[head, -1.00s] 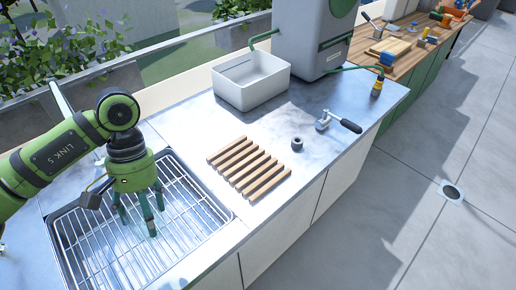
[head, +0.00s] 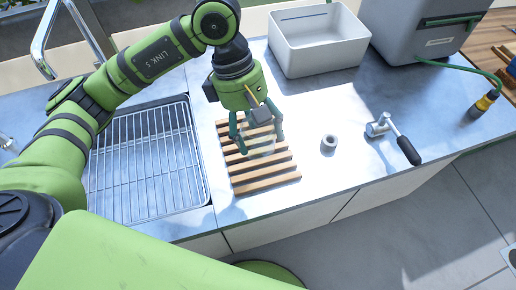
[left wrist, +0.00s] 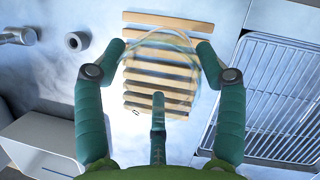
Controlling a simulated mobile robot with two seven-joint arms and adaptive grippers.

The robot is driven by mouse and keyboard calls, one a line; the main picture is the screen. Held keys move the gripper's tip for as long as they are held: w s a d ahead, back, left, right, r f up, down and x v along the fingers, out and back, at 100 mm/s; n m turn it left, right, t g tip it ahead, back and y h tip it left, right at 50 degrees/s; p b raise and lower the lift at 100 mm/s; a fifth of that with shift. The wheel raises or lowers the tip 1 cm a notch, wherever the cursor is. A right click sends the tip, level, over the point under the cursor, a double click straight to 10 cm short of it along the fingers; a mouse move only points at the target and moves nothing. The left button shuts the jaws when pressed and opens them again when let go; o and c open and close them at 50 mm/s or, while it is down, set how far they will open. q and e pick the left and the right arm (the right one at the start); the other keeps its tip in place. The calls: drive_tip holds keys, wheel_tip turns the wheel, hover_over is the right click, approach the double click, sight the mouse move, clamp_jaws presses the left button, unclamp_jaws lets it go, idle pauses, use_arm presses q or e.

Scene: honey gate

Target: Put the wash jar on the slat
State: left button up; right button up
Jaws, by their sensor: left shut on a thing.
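The wash jar (head: 262,150) is clear glass and hard to see. My left gripper (head: 258,138) is shut on it, with the fingers pointing down around it. The jar's round rim (left wrist: 165,40) shows between the fingers in the left wrist view. The slat, a rack of parallel wooden bars (head: 268,187), lies on the counter directly below the gripper and also shows in the left wrist view (left wrist: 168,19). I cannot tell whether the jar touches the bars or hangs just above them. My right gripper is not in view.
A wire rack (head: 140,165) covers the sink left of the slat. A small grey ring (head: 329,143) and a black-handled metal tool (head: 395,138) lie to the right. A white tub (head: 318,45) and a grey box (head: 415,40) stand behind. The counter's front edge is close.

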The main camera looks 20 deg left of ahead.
sight(253, 133)
use_arm(q)
drive_tip(key=s+d+n+t+b, duration=0.25)
drive_tip(key=d+n+t, duration=0.2)
drive_tip(key=n, duration=0.85)
drive_tip(key=w+a+f, duration=0.2)
drive_tip(key=w+a+f+p, duration=0.1)
drive_tip(key=w+a+f, duration=0.1)
drive_tip(key=w, duration=0.1)
drive_tip(key=w+a+f+p, duration=0.1)
drive_tip(key=w+a+f, duration=0.1)
drive_tip(key=w+a, duration=0.1)
drive_tip(key=shift+w+f, duration=0.1)
drive_tip(key=shift+f, duration=0.2)
wheel_tip(253, 133, down, 3)
drive_tip(key=shift+a+f+y+p, duration=0.1)
drive_tip(key=shift+y+p, duration=0.2)
drive_tip(key=shift+p, duration=0.3)
drive_tip(key=shift+f, duration=0.45)
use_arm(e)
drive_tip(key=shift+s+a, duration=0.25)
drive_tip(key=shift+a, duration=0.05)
